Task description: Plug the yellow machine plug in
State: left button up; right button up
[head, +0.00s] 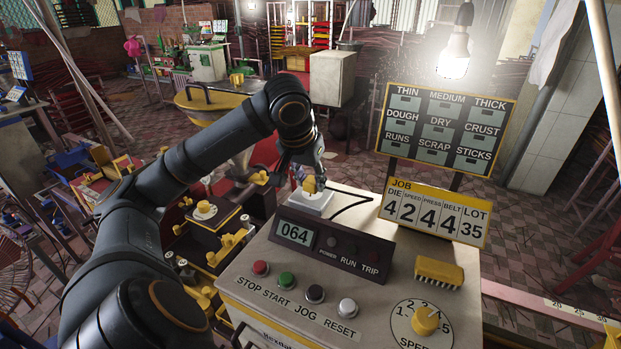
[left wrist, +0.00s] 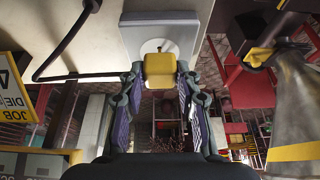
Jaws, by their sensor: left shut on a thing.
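The yellow plug (head: 310,185) is held at the white socket block (head: 318,206) on top of the machine. In the left wrist view the plug (left wrist: 160,70) sits between my fingertips, in front of the round grey socket face (left wrist: 160,47). Whether it touches or enters the socket I cannot tell. My left gripper (head: 303,178) is shut on the plug. In the left wrist view its two fingers (left wrist: 160,78) grip the plug's sides. A black cable (left wrist: 75,77) runs toward the gripper; its end there is hidden. My right gripper is not in view.
Buttons (head: 286,279) and a yellow speed knob (head: 425,320) sit on the front panel. A metal hopper (head: 225,110) stands to the left.

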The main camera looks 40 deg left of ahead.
pick_arm(q)
jog(key=shift+f+b, duration=0.55)
jog(key=o, duration=1.2)
